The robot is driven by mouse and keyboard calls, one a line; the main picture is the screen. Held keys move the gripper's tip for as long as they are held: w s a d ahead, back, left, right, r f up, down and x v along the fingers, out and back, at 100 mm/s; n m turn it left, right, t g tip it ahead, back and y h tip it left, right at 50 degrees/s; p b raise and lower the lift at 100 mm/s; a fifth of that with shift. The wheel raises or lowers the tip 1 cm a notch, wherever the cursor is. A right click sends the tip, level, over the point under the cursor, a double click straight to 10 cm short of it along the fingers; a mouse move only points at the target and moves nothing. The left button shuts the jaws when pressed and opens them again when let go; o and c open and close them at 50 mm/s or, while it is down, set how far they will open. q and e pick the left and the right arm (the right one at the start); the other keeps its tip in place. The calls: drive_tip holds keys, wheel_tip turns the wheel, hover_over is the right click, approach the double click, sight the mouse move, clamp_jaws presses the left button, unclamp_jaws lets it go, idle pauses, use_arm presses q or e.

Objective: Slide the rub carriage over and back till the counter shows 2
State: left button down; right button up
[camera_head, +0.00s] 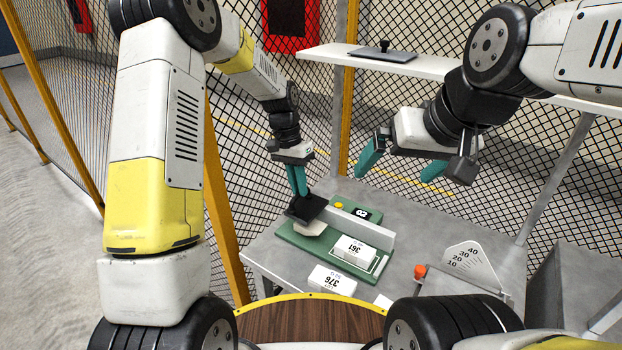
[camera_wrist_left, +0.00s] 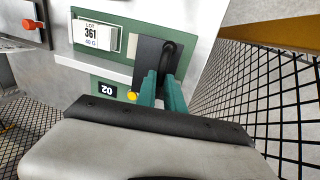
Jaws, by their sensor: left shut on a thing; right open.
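The rub carriage (camera_head: 305,207) is a dark block with a handle at the left end of the green rig (camera_head: 293,238), by a pale pad. In the left wrist view the dark carriage (camera_wrist_left: 147,52) stands beside a white block labelled LOT 361 (camera_wrist_left: 98,36). My left gripper (camera_head: 299,192) is shut on the carriage's handle; its teal fingers (camera_wrist_left: 164,88) meet at it in the left wrist view. The small black counter (camera_wrist_left: 106,89) shows what looks like a 0 and a 2. My right gripper (camera_head: 402,170) is open and empty, above the bench.
A yellow button (camera_head: 339,205) sits near the counter on the rig. A light rail (camera_head: 358,228) runs along it. A white block labelled 376 (camera_head: 332,280) lies in front. A red knob (camera_head: 420,271) and a scale plate (camera_head: 467,258) are to the right. Mesh fencing stands behind and left.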

use_arm(q)
drive_tip(key=shift+w+a+r, duration=0.1)
drive_tip(key=shift+w+a, duration=0.1)
drive_tip(key=shift+a, duration=0.1)
drive_tip(key=c, duration=1.5)
unclamp_jaws()
drive_tip(key=shift+o, duration=0.2)
wheel_tip(320, 180, up, 8)
drive_tip(key=a, duration=0.1)
drive_tip(key=shift+w+f, duration=0.2)
drive_tip(key=shift+w, duration=0.2)
drive_tip(key=shift+a, duration=0.1)
